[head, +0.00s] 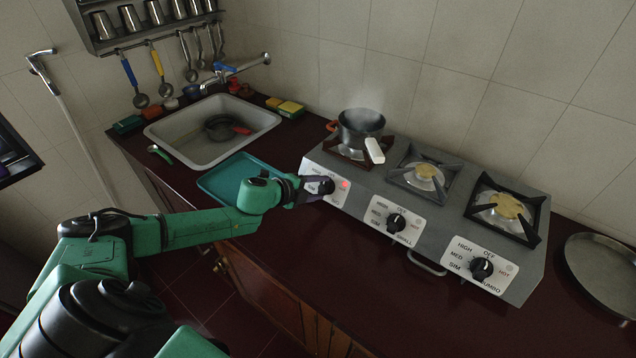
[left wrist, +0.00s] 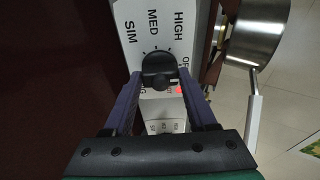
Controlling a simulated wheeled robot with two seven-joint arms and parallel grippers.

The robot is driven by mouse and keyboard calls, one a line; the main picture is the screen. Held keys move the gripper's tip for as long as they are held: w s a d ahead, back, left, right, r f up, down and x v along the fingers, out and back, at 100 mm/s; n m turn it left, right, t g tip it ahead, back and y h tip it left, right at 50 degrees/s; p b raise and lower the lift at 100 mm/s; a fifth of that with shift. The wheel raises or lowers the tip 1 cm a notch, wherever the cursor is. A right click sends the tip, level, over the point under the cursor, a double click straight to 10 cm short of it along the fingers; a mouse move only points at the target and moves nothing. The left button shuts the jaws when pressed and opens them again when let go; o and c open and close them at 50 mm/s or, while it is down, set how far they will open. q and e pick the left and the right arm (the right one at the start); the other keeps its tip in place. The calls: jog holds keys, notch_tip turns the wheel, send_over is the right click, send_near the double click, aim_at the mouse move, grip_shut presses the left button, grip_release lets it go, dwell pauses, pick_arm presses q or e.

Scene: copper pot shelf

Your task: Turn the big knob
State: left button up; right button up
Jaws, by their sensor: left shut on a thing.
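The stove (head: 458,200) has three black knobs on white labelled panels along its front. My left gripper (head: 312,189) is at the left knob (head: 327,186), which it partly hides. In the left wrist view this knob (left wrist: 160,72) sits between the two fingers of my left gripper (left wrist: 160,84), which is shut on it. A red light is lit beside this knob. The middle knob (head: 396,222) and the right knob (head: 481,268) are untouched by me, and their lights are unlit. The three knobs look alike in size. My right gripper is out of view.
A steaming pot (head: 361,128) with a white handle stands on the left burner. The middle and right burners are bare. A teal tray (head: 222,184) lies left of the stove, beside the sink (head: 165,128). A round metal pan (head: 600,265) lies at the right.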

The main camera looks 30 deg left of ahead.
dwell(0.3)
pick_arm(q)
jog(key=o, duration=1.1)
jog(key=shift+c, duration=0.2)
jog(key=o, duration=0.3)
jog(key=shift+w+f, duration=0.1)
jog(key=b+v, duration=0.1)
jog(key=v, duration=0.3)
jog(key=shift+a+f+b, duration=0.2)
jog(key=shift+f+b, duration=0.1)
jog(key=shift+b, duration=0.1)
jog(key=p, duration=0.7)
send_near(319, 189)
jog(key=v, duration=0.4)
jog(key=shift+a+r, duration=0.1)
jog(key=shift+r, duration=0.3)
